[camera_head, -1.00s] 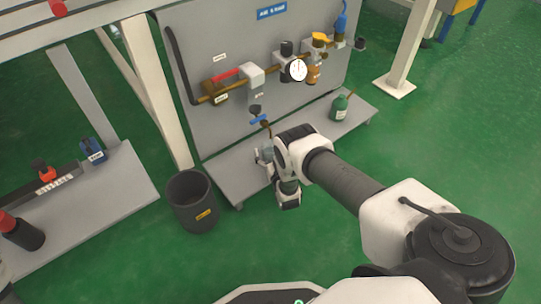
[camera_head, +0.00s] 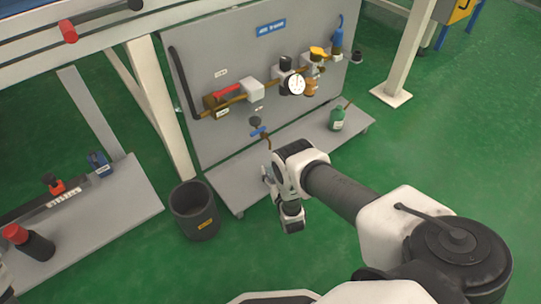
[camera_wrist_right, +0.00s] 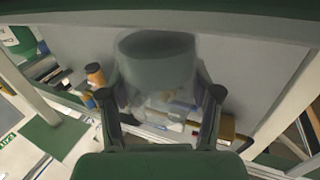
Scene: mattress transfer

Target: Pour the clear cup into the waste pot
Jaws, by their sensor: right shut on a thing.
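The waste pot (camera_head: 193,211) is a dark grey round bin with a yellow label, standing upright on the green floor left of the panel stand. My right arm comes in from the right, and its gripper (camera_head: 268,178) is over the stand's base, right of the pot and apart from it. In the right wrist view the gripper (camera_wrist_right: 160,105) is shut on the clear cup (camera_wrist_right: 160,82), a see-through vessel with a greyish rounded end. The cup's contents cannot be made out. The cup is hardly visible in the head view. My left gripper is out of view.
The panel (camera_head: 230,75) carries pipes, a gauge (camera_head: 296,85) and valves. A green bottle (camera_head: 337,118) stands on its base. A grey bench (camera_head: 120,205) with a red-capped dark cylinder (camera_head: 30,242) is at left. A white post (camera_head: 165,110) rises behind the pot. Open floor lies in front.

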